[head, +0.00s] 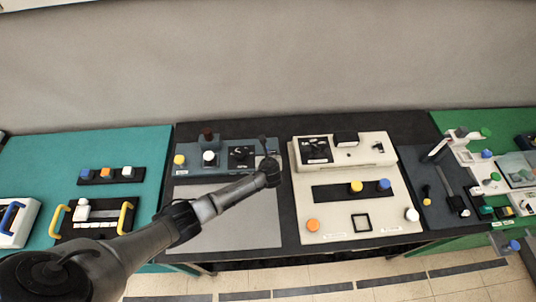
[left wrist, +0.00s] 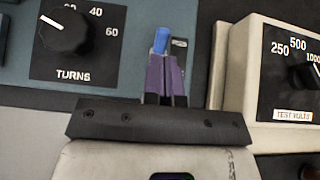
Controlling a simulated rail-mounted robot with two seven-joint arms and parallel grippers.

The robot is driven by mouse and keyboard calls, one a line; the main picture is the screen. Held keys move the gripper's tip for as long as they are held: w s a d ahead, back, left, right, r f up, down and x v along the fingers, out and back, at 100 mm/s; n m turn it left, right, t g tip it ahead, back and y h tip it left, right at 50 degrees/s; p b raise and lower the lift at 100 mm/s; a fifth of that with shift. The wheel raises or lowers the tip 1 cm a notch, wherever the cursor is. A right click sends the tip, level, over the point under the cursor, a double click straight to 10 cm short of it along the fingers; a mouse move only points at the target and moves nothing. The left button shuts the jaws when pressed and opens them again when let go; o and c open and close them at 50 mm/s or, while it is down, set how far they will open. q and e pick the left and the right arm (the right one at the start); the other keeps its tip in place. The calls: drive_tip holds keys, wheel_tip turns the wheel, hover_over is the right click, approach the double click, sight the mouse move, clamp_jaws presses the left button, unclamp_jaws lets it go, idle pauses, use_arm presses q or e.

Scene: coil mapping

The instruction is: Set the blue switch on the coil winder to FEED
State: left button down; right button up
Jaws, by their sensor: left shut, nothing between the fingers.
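The coil winder is a blue-grey panel (head: 222,163) on the dark middle table. It also shows in the left wrist view (left wrist: 135,70), with a black TURNS dial (left wrist: 64,32). The blue switch (left wrist: 161,39) stands up just beyond my fingertips, beside a small dark label (left wrist: 179,44) that I cannot read. My left gripper (head: 267,153) is at the right end of the winder, its purple fingers (left wrist: 166,72) shut and empty. They overlap the switch's lower part in the picture; I cannot tell whether they touch it. In the head view the switch is hidden by my gripper.
A cream tester (head: 300,215) with a TEST VOLTS dial (left wrist: 308,72) stands close to the right of my gripper. A grey plate (head: 235,232) lies under my forearm. Teal (head: 40,160) and green (head: 470,122) tables with other devices flank the dark one.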

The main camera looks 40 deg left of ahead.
use_arm(q)
drive_tip(key=s+d+r+p, duration=0.4)
drive_tip(key=s+r+p, duration=0.1)
drive_tip(key=r, duration=0.6)
drive_tip(key=shift+d, duration=0.2)
idle(0.4)
